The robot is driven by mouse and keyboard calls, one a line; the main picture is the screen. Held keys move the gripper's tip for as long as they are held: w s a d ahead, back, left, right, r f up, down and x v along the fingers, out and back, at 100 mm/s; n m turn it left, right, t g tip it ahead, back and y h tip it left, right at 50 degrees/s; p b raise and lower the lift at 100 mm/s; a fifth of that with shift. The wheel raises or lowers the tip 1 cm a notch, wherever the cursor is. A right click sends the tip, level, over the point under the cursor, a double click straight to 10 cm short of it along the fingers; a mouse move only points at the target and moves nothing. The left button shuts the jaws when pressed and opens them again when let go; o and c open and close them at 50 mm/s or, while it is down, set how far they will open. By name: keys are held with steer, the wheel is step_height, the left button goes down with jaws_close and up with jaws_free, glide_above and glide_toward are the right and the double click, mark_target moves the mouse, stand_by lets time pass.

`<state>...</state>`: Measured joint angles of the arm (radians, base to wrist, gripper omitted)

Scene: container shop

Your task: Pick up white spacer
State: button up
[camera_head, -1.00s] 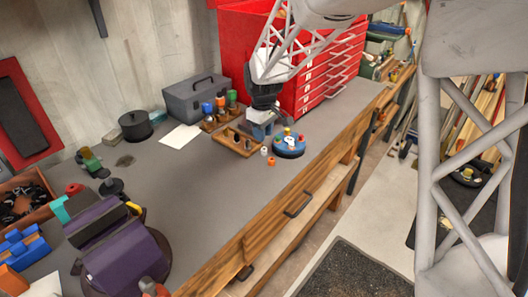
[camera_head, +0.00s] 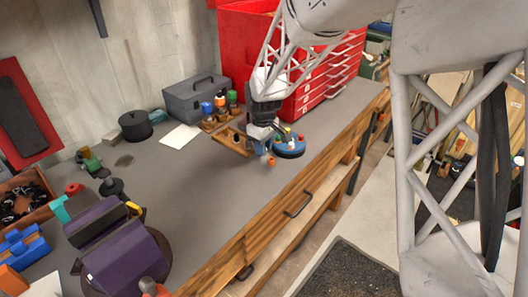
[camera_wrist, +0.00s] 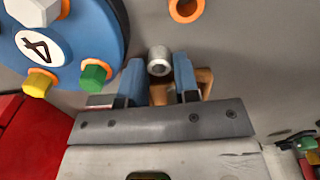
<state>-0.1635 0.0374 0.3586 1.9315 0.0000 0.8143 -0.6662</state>
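The white spacer (camera_wrist: 159,60) is a small pale cylinder with a hole, seen in the wrist view just at the fingertips, in the gap between them. My gripper (camera_wrist: 160,70) has two blue fingers, one on each side of the spacer, with a narrow gap; it looks open, and I see no clear grip. In the head view my gripper (camera_head: 262,143) is low over the bench, between the wooden block and the blue round fixture, and largely covers the spacer.
The blue round fixture (camera_head: 290,148) with coloured knobs stands close to the right of my gripper. An orange ring (camera_head: 271,160) lies just in front. A wooden block with holes (camera_head: 232,144) is at the left. The red drawer cabinet (camera_head: 240,40) stands behind. The bench's middle is clear.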

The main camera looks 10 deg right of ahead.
steer(key=shift+f, duration=0.3)
stand_by(0.4)
jaws_close()
